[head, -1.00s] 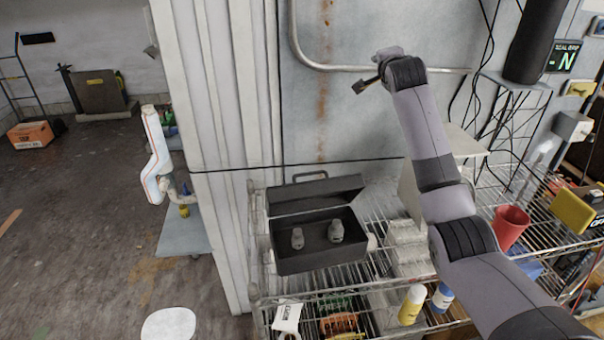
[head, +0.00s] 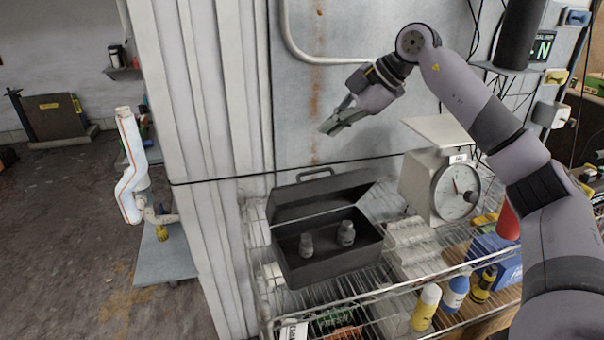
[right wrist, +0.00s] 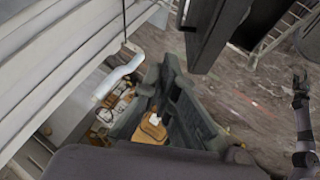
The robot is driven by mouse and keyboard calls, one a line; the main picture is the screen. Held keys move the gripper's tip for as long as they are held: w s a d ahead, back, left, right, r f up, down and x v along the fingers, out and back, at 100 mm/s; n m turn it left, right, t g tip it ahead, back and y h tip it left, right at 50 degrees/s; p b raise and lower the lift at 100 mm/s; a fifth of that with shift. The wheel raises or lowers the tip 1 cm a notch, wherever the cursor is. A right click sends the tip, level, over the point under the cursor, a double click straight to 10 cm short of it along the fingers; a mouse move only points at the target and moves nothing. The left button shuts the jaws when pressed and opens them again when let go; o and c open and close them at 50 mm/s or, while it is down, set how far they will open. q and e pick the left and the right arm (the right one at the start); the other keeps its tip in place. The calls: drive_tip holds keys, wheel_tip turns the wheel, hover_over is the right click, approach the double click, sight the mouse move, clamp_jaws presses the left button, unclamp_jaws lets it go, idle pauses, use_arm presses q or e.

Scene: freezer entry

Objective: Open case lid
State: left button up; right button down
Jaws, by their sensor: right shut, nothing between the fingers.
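The black case (head: 335,262) stands on a wire shelf in the middle of the head view. Its lid (head: 318,194) is up, tilted back towards the wall, with a handle (head: 315,173) at its top edge. Two small grey objects, one on the left (head: 306,245) and one on the right (head: 346,233), stand inside. My right gripper (head: 332,126) is shut and empty, above the lid and apart from it. Its dark fingers (right wrist: 165,68) also show in the right wrist view. What looks like my left gripper (right wrist: 299,84) is small at that view's right edge; its jaws are unclear.
A white dial scale (head: 425,187) stands right of the case. Bottles, including a yellow one (head: 425,308), are at the shelf's front right. A ribbed white panel (head: 205,130) rises on the left. A black cable crosses behind the case. Air above the open case is clear.

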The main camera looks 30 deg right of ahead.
sight(316, 190)
drive_tip(key=s+d+f+h, duration=0.1)
drive_tip(key=s+d+f+g+h, duration=0.1)
drive_tip(key=d+f, duration=0.1)
drive_tip(key=shift+d+f+m, duration=0.1)
drive_tip(key=shift+f+m, duration=0.1)
drive_tip(key=shift+m, duration=0.2)
drive_tip(key=p+x, duration=0.2)
drive_tip(key=x, duration=0.6)
drive_tip(key=shift+w+a+f, duration=0.2)
drive_tip(key=shift+a+f, duration=0.05)
drive_tip(key=shift+f, duration=0.4)
drive_tip(key=shift+w+r, duration=0.1)
